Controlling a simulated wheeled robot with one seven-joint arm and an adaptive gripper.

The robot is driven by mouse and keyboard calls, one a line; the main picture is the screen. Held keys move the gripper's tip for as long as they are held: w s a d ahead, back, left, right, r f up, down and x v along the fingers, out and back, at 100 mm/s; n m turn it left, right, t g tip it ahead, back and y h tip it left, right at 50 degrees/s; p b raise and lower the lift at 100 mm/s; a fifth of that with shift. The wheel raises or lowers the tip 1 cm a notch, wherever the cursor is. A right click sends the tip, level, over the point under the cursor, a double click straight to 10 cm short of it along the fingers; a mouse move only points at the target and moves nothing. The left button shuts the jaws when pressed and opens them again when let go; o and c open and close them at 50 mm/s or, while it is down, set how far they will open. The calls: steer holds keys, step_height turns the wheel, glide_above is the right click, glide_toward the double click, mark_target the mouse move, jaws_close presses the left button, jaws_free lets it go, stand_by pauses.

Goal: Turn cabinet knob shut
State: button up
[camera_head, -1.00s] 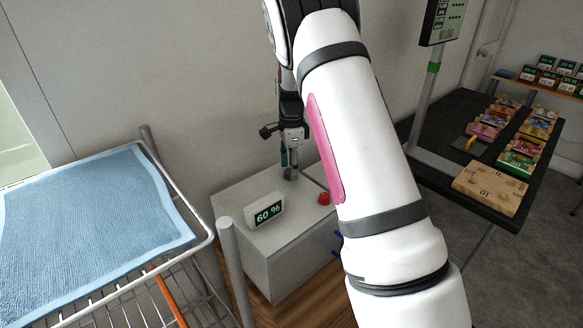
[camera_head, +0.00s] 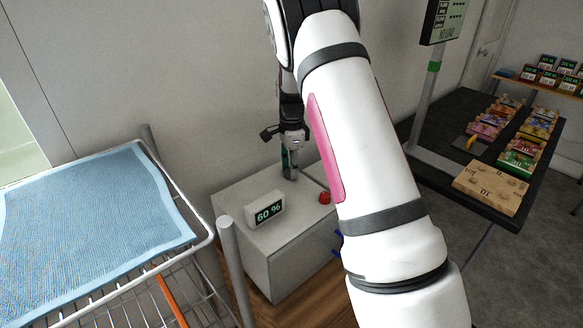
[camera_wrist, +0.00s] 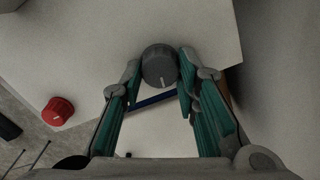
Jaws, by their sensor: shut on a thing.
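The cabinet (camera_head: 290,262) is a low grey-white box against the wall. A dark grey round knob (camera_wrist: 159,66) with a light mark on its top stands on the cabinet top in the wrist view. My gripper (camera_wrist: 157,72) points down at the cabinet top, with its green-padded fingers on both sides of the knob and its tips shut on it. In the head view my gripper (camera_head: 290,172) is at the back of the cabinet top, and the knob is mostly hidden there.
A red knob (camera_head: 324,197) sits nearby on the top and shows in the wrist view (camera_wrist: 58,111). A display reading 60 % (camera_head: 265,211) stands at the front left. A wire rack with a blue towel (camera_head: 90,205) is left; a dark table (camera_head: 440,180) with blocks is right.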

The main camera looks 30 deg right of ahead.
steer(key=n+b, duration=0.1)
steer(key=n, duration=0.4)
steer(key=shift+w+b, duration=0.1)
steer(key=shift+b, duration=0.2)
steer(key=n, duration=0.4)
steer(key=shift+n+b, duration=0.4)
steer(key=n, duration=0.5)
steer(key=shift+w+a, duration=0.1)
steer(key=shift+w, duration=0.05)
steer(key=n, duration=0.5)
steer(key=shift+a, duration=0.1)
steer(key=o, duration=1.2)
steer(key=shift+c, duration=0.2)
